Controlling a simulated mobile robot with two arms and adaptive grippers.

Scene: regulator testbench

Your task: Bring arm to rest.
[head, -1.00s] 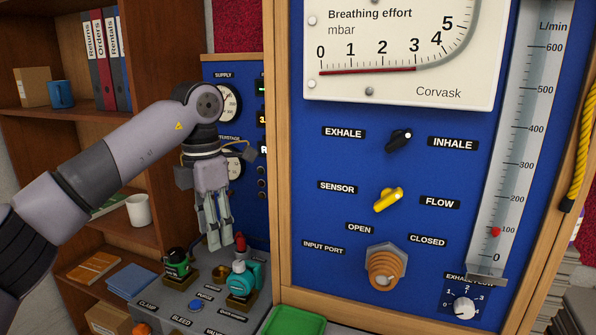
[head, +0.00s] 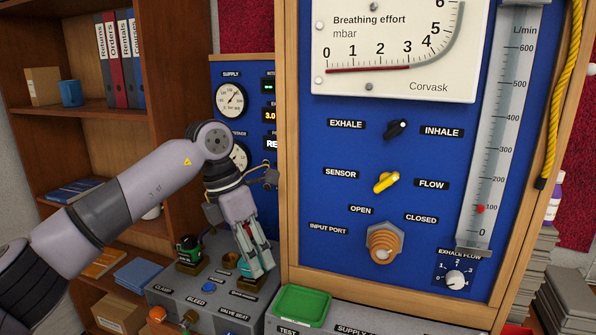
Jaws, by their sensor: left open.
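My left gripper (head: 256,264) reaches down from the left arm over the grey bench fixture (head: 215,305), its fingers pointing downward. Its jaws are open. A teal regulator on the fixture is mostly hidden by the fingers, and I cannot tell whether they touch it. A dark green regulator (head: 188,250) stands on the fixture to the left of the gripper. My right gripper is out of view.
The blue panel (head: 320,270) with its wooden frame stands close to the right of the gripper. A supply panel with dials (head: 230,98) is behind the arm. A green tray (head: 302,305) lies at the front, and a wooden shelf (head: 85,115) is at left.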

